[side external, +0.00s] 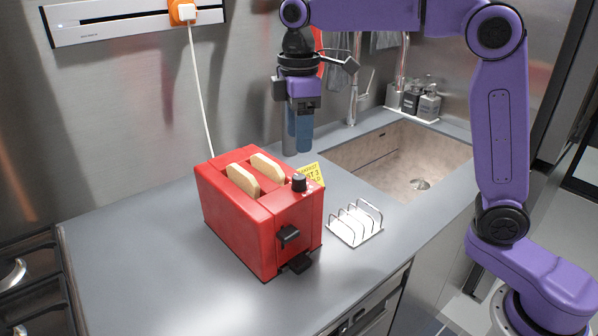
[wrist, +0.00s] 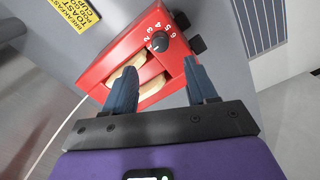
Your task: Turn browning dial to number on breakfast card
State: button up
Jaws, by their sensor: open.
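A red toaster (side external: 247,225) stands on the counter with two slices of bread (side external: 243,180) in its slots; it also shows in the wrist view (wrist: 97,72). Its black browning dial (side external: 299,183) is on the top near the lever end. In the wrist view the dial (wrist: 159,42) has white numbers 1 to 6 around it; its exact setting is too small to tell. My gripper (side external: 297,152) is open and empty above and behind the toaster, apart from the dial.
A wire toast rack (side external: 355,223) stands right of the toaster. A white cord (side external: 199,85) hangs from the wall outlet behind the toaster. The counter's front left is clear.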

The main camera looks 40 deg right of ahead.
aim_at(299, 176)
notch_tip(299, 176, down, 9)
jog(key=shift+f, duration=0.15)
dwell(0.4)
jog(key=c, duration=1.1)
